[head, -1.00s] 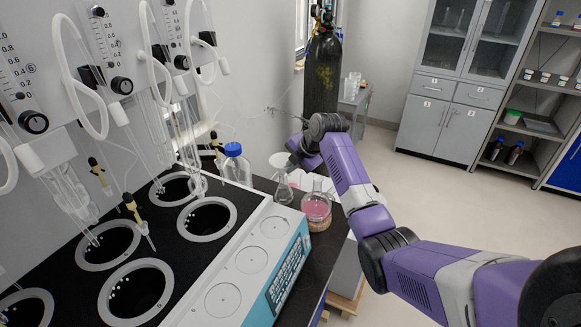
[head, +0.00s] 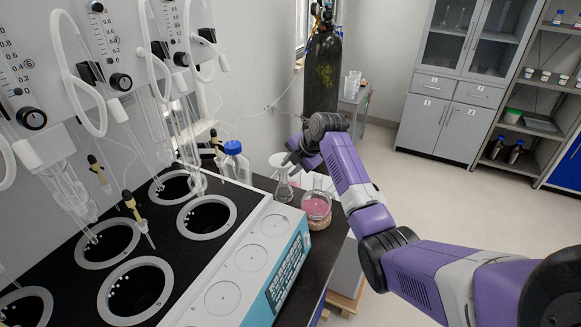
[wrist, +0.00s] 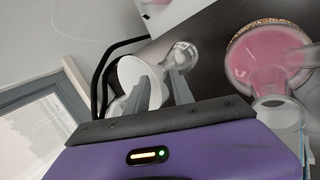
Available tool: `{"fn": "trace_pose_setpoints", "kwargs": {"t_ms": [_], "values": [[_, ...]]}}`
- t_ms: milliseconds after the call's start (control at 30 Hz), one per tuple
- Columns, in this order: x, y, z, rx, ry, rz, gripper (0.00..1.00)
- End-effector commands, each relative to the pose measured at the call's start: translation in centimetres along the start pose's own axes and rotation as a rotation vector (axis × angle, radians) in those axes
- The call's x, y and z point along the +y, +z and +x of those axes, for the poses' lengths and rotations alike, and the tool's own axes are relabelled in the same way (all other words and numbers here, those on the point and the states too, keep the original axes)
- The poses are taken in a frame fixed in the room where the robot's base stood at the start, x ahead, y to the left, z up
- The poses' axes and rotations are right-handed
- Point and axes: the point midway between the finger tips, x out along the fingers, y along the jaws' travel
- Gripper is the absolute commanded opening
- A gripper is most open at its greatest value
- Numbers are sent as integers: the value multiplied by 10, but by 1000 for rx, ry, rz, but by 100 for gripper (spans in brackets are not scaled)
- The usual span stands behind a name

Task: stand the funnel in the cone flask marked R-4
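A white funnel shape (head: 278,160) shows beside the left side of my gripper (head: 292,164) in the head view, at the far end of the dark bench. In the wrist view its white disc (wrist: 130,70) lies behind and left of the left finger. A clear cone flask (head: 284,190) stands on the bench just below my gripper. Clear glass also shows beyond the fingertips in the wrist view (wrist: 184,52). My two grey fingers (wrist: 162,85) are apart; whether they pinch the funnel or clear glass between them is not clear. No R-4 mark is readable.
A round flask of pink liquid (head: 317,205) stands on a cork ring close right of the cone flask. A blue-capped bottle (head: 236,166) stands to the left. The distiller (head: 190,260), with hanging glassware, fills the left side. The floor at right is clear.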

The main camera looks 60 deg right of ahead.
Motion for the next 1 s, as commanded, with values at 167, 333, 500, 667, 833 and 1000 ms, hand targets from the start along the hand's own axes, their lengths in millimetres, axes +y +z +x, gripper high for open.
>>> {"fn": "trace_pose_setpoints", "kwargs": {"t_ms": [167,333,500,667,833,1000], "values": [[0,1,-14,-1,3,1,29],[0,1,-42,-2,3,1,29],[0,0,-66,-1,3,0,29],[0,0,-76,0,1,1,29],[0,0,-78,0,0,1,29],[0,0,-78,0,0,1,29]]}}
